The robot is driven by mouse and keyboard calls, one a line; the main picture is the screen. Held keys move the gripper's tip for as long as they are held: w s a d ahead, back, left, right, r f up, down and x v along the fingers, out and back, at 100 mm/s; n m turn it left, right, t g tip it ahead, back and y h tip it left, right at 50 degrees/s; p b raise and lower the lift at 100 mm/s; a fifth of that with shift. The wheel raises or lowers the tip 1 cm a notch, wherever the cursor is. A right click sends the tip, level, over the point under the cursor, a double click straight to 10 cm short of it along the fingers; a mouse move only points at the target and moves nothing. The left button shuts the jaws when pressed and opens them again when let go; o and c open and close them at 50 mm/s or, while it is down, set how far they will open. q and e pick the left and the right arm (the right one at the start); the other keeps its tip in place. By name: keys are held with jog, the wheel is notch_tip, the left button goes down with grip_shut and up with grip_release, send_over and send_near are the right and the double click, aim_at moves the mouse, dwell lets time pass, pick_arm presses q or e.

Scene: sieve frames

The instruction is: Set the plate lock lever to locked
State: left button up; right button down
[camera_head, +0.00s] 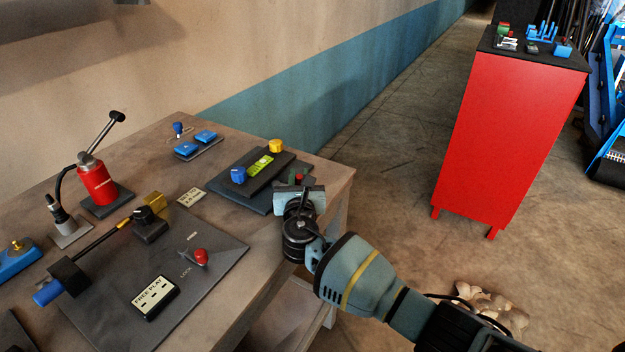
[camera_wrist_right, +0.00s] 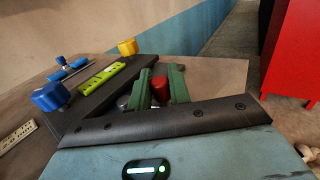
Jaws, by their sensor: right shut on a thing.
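A dark plate (camera_head: 255,187) with a blue knob (camera_head: 238,175), a yellow knob (camera_head: 275,146) and a yellow-green level (camera_head: 260,166) sits near the table's far right corner. A lever with a red knob (camera_wrist_right: 160,88) stands at the plate's near right end. My right gripper (camera_head: 298,181) is at this lever; in the right wrist view its two green fingers (camera_wrist_right: 161,91) are shut on it, one on each side of the red knob. The lever's foot is hidden by the gripper, and I cannot read its setting. My left gripper is not in view.
A separate dark panel (camera_head: 215,230) nearer me has its own red knob (camera_head: 201,256) beside the word LOCK and a FREE PLAY sign (camera_head: 155,297). A red pump (camera_head: 95,182) stands at the left. A red cabinet (camera_head: 505,130) stands beyond open floor.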

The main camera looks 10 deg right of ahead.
jog(key=shift+s+a+m+g+h, duration=0.2)
jog(key=shift+s+m+g+h, duration=0.1)
jog(key=shift+m+h, duration=0.5)
jog(key=shift+s+a+m+g+h, duration=0.25)
jog(key=shift+m+h, duration=0.25)
jog(key=shift+h, duration=0.6)
jog(key=shift+r, duration=0.1)
jog(key=shift+d, duration=0.1)
jog(key=c, duration=1.3)
grip_release()
jog(key=shift+c, duration=0.2)
